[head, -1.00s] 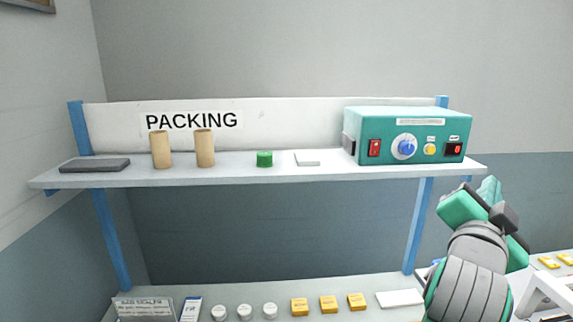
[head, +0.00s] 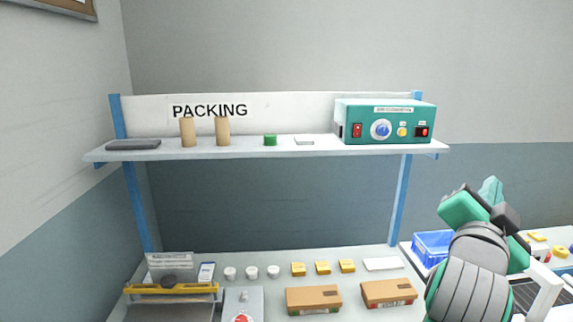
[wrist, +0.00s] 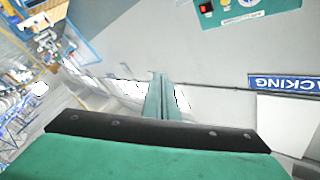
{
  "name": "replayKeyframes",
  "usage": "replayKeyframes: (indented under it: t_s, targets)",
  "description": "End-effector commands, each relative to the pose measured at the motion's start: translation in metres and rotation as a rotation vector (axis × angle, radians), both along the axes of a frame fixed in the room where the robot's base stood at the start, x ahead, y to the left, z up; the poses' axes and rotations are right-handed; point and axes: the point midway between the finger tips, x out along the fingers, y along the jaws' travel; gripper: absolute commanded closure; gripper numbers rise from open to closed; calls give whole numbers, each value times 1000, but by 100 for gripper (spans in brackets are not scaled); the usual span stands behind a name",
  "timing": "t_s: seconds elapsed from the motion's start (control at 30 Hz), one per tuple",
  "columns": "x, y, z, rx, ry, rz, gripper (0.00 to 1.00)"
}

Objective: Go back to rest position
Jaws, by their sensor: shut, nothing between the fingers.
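My gripper (head: 490,188) is at the right of the head view, raised beside the right end of the bench. Its green fingers point upward and are partly hidden by my own wrist. In the wrist view the two fingers (wrist: 162,97) are together, with nothing between them. The green blower box (head: 383,123) stands on the right of the shelf, with a red switch, a blue knob and a yellow button. It also shows upside down in the wrist view (wrist: 238,10).
The shelf (head: 225,152) holds two cardboard tubes (head: 204,132), a green cap (head: 270,140) and a dark flat block (head: 133,144). On the bench below are brown boxes (head: 313,299), yellow boxes (head: 322,267) and white jars (head: 252,272). A blue bin (head: 431,246) is next to my arm.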

Motion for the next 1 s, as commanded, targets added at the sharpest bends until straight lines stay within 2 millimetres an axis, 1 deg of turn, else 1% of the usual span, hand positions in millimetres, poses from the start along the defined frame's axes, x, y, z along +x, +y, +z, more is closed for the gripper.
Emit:
replayKeyframes:
  t_s: [0.03, 0.17, 0.37, 0.47, 0.57, 0.67, 0.7, 0.77, 0.8, 1.0]
  targets:
    - [4, 2, -10, -2, 11, 6, 100]
    - [10, 6, -25, -13, 27, 14, 100]
    - [19, 14, -55, -32, 56, 31, 100]
    - [24, 19, -74, -43, 74, 42, 100]
    - [31, 27, -98, -57, 97, 58, 100]
    - [36, 39, -130, -77, 128, 79, 100]
    - [38, 45, -145, -85, 143, 90, 100]
    - [41, 55, -168, -101, 162, 107, 100]
    - [42, 62, -183, -110, 176, 119, 100]
    - [40, 101, -255, -158, 237, 184, 100]
